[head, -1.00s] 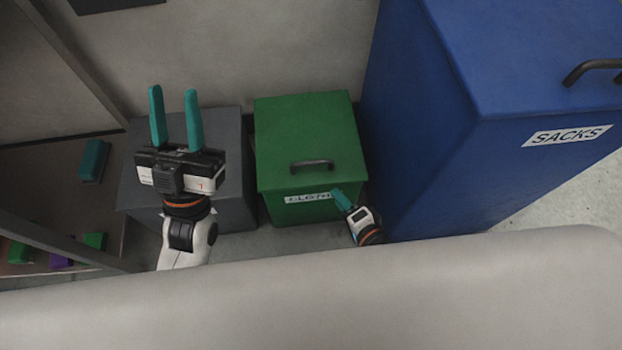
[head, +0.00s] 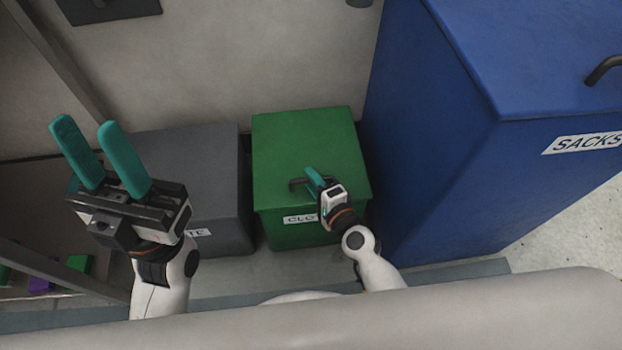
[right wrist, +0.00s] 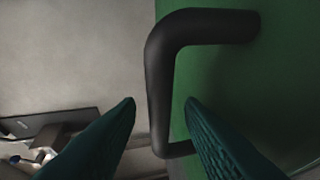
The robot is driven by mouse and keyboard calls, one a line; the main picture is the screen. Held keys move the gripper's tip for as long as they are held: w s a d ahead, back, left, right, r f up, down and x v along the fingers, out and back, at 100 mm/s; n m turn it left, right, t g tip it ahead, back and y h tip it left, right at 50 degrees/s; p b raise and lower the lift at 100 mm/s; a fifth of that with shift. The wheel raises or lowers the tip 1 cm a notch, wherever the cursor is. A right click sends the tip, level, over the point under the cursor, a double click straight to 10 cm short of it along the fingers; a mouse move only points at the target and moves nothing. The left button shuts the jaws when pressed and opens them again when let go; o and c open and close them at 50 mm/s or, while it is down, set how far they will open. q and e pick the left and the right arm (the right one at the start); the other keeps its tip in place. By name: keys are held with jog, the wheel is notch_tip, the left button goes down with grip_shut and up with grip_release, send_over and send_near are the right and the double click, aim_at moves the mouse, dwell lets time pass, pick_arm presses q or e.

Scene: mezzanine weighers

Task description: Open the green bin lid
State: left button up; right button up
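The green bin (head: 280,233) stands against the back wall, and its lid (head: 305,140) is shut. A dark bar handle (head: 297,184) sits near the lid's front edge; it also shows large in the right wrist view (right wrist: 160,85). My right gripper (head: 314,177) is at the handle. In the right wrist view its fingers (right wrist: 160,105) are apart, with the handle bar between or just beyond the tips; I see no contact. My left gripper (head: 90,130) is open and empty, raised in front of the grey bin at the left.
A grey bin (head: 200,165) stands close left of the green bin. A tall blue bin labelled SACKS (head: 420,150) stands close on the right. Shelving with small coloured blocks (head: 78,263) is at the far left. The wall (head: 240,60) behind is bare above the green bin.

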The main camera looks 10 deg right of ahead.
jog(key=shift+w+a+f, duration=0.1)
jog(key=shift+w+a, duration=0.15)
jog(key=shift+w, duration=0.3)
grip_shut()
